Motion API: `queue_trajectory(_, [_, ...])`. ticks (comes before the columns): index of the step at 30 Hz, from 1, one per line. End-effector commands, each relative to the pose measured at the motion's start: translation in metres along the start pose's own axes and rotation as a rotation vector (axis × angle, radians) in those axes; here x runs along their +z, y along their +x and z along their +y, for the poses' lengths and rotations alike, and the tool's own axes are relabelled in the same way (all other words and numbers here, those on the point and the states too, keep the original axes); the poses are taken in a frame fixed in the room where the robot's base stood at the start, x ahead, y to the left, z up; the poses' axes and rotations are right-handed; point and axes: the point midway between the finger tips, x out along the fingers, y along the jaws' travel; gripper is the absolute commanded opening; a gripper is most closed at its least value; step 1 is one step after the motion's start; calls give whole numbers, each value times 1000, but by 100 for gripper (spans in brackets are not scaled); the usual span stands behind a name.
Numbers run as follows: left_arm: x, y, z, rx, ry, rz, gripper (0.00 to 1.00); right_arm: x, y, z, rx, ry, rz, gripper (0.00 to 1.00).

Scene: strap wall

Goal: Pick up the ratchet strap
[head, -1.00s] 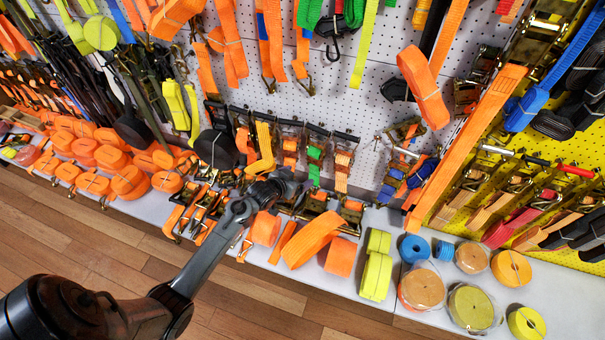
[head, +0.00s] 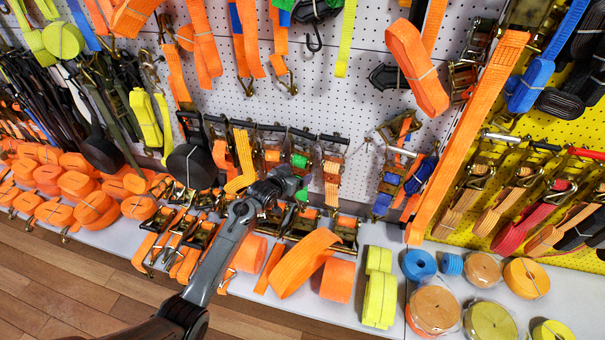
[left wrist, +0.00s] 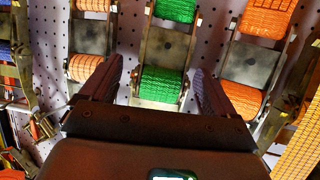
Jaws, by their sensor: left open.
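Several ratchet straps hang in a row on the white pegboard in the head view. One ratchet strap with green webbing (head: 299,161) hangs among orange ones; it also shows in the left wrist view (left wrist: 163,84), with a metal body and green rolls above and below. My left gripper (head: 289,176) is in front of this row, near the green strap's lower part. In the left wrist view the fingers of my left gripper (left wrist: 158,80) are open, one on each side of the green strap. I cannot tell whether they touch it. My right gripper is not in view.
Orange ratchet straps (left wrist: 249,72) hang close on both sides of the green one. Below, the white shelf (head: 385,322) holds rolled straps, including a yellow roll (head: 379,300). A long orange strap (head: 470,130) hangs at the right.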

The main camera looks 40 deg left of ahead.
Motion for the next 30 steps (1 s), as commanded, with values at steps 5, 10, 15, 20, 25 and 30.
queue_trajectory(5, [0,8,-1,0,0,1,89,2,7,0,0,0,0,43])
queue_trajectory(10, [-2,27,-2,0,-2,1,89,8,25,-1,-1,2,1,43])
queue_trajectory(15, [-5,45,-3,0,-1,0,89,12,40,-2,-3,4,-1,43])
queue_trajectory(20, [-7,54,-3,0,-1,-1,89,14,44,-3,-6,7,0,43])
queue_trajectory(25, [-8,55,-3,0,0,-1,89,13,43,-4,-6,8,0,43])
queue_trajectory(30, [-8,54,-3,0,0,-1,77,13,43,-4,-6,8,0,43])
